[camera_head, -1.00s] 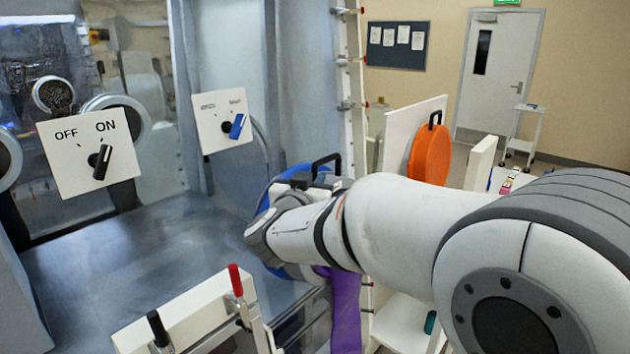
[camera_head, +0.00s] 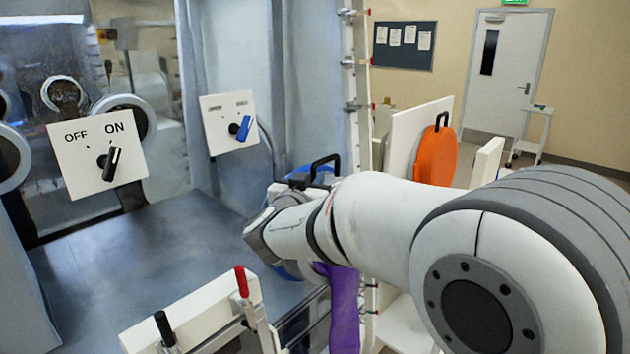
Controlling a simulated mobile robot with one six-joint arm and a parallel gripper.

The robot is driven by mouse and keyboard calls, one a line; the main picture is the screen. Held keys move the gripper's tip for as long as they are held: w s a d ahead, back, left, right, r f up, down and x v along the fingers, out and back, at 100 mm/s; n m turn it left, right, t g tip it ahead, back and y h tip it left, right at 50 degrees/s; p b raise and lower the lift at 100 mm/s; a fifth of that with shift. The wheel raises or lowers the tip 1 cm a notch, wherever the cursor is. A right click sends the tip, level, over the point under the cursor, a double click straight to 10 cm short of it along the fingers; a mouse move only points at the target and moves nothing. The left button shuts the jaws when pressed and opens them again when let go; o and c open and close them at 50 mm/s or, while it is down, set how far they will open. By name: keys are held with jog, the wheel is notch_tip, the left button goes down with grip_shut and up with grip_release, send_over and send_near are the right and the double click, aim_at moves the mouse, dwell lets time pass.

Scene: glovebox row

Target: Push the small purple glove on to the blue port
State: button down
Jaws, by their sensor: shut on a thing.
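The small purple glove (camera_head: 344,308) hangs as a long sleeve below my wrist, in front of the glovebox wall. Its upper end is hidden behind my arm. The blue port (camera_head: 320,177) is mostly hidden by my wrist; a bit of its blue shows above, beside a black handle (camera_head: 325,164). My gripper (camera_head: 296,268) is at the far end of my arm, close in front of the port, and shut on the glove. Its fingertips are hidden. I cannot tell whether the glove touches the port.
An orange disc (camera_head: 436,155) with a black handle stands right of the port. A white block (camera_head: 190,310) with red-handled (camera_head: 242,282) and black-handled (camera_head: 164,328) clamps is at the lower front. An OFF/ON switch panel (camera_head: 97,155) and a blue-knob panel (camera_head: 229,124) are at left.

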jog(key=shift+w+a+r, duration=0.1)
jog(key=shift+w+a, duration=0.15)
jog(key=shift+a, duration=0.1)
dwell(0.6)
jog(key=c, duration=1.6)
grip_release()
jog(key=shift+a, duration=0.1)
jog(key=shift+o, duration=1.2)
jog(key=shift+f, duration=0.2)
